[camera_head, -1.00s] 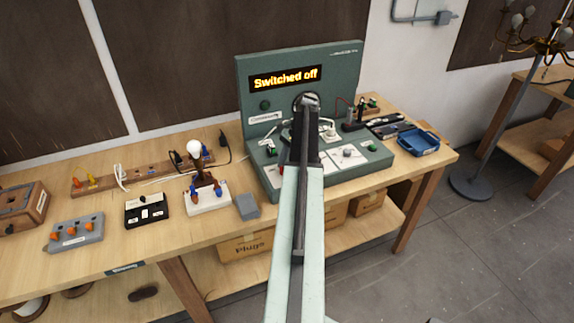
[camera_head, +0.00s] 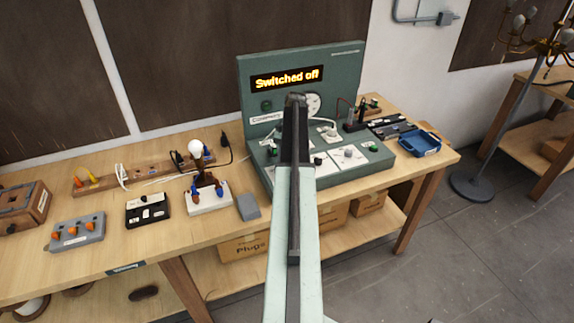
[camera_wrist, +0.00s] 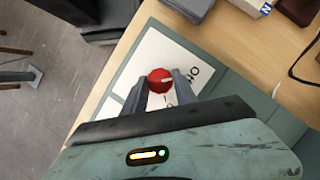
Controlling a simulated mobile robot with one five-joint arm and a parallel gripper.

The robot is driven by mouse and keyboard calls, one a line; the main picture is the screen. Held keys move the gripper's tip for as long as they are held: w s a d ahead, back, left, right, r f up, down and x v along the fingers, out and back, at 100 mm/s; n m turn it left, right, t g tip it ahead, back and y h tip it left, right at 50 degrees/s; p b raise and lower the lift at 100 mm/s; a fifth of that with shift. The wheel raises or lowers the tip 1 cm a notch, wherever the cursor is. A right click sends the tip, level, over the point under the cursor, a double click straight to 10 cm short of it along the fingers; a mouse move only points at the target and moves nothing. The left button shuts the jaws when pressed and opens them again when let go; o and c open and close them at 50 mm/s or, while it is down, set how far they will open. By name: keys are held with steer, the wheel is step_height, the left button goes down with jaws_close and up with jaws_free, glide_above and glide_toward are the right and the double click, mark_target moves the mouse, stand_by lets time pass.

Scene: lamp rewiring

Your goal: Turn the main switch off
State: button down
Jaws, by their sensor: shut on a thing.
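A red round knob (camera_wrist: 160,78) with a pale mark stands on a white plate of the green test panel (camera_head: 346,75), close to its front edge. My gripper (camera_wrist: 161,88) has one finger on each side of the knob and is shut on it. In the head view my arm covers the knob and the fingertips. The panel's display (camera_head: 286,78) reads "Switched off" in orange letters.
A blue tray (camera_head: 420,144) sits right of the panel. A grey block (camera_head: 248,207) and a bulb on a white base (camera_head: 208,199) stand to its left.

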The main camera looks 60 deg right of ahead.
steer(key=shift+s, duration=0.15)
steer(key=c, duration=1)
jaws_free()
steer(key=p+v, duration=0.7)
steer(key=shift+r, duration=0.45)
steer(key=shift+d, duration=0.1)
